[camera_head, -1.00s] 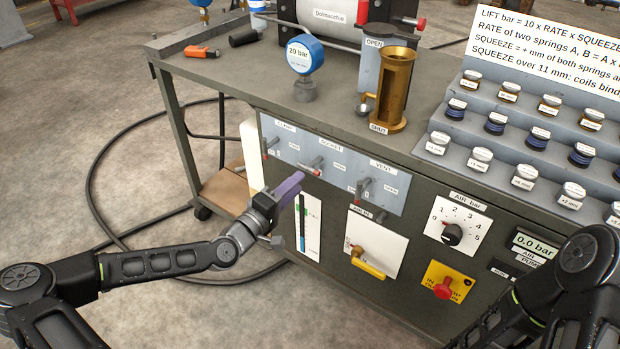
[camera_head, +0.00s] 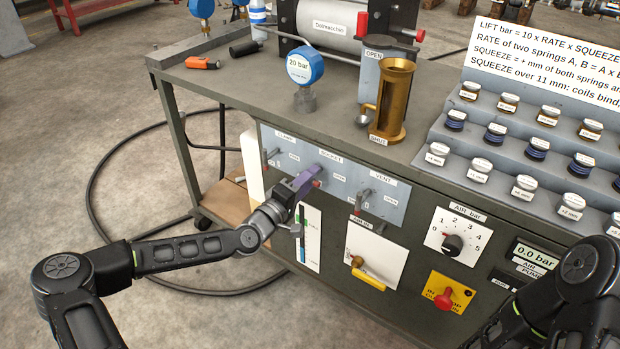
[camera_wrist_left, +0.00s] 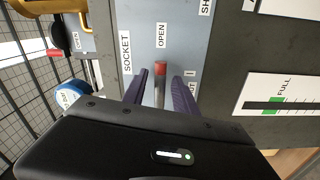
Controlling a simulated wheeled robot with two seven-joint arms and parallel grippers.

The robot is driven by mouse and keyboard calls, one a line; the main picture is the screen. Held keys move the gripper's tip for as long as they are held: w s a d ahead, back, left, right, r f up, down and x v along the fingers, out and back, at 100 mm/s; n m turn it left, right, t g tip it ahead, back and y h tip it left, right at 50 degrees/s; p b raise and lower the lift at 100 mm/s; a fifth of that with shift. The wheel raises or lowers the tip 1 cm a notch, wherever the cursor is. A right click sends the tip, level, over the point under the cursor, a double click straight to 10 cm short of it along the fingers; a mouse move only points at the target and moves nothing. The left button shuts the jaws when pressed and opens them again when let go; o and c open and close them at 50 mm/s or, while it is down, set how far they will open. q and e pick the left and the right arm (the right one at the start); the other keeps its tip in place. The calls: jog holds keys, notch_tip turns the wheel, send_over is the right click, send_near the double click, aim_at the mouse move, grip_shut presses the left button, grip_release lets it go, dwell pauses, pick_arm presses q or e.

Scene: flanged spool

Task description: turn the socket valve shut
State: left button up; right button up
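The socket valve is a lever with a red tip on the grey valve panel (camera_head: 335,196). In the left wrist view the lever (camera_wrist_left: 160,85) points toward the OPEN label, and the SHUT label off to the right is partly covered by a finger. My left gripper (camera_head: 309,178) is at the valve with its purple fingers on the panel's upper middle. In the left wrist view its fingers (camera_wrist_left: 162,85) stand apart, one on each side of the lever, with gaps showing. In the head view the fingers hide most of the lever; its red tip (camera_head: 316,184) shows. My right gripper is out of view.
The clamp lever (camera_head: 268,157) is left of the socket valve and the vent lever (camera_head: 366,194) is right of it. Below are a white gauge strip (camera_head: 309,238) and a yellow-handled valve (camera_head: 368,278). My right arm is at the lower right.

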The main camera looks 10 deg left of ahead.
pick_arm(q)
jog(key=shift+w+d, duration=0.1)
jog(key=shift+w, duration=0.15)
grip_shut()
dwell(0.5)
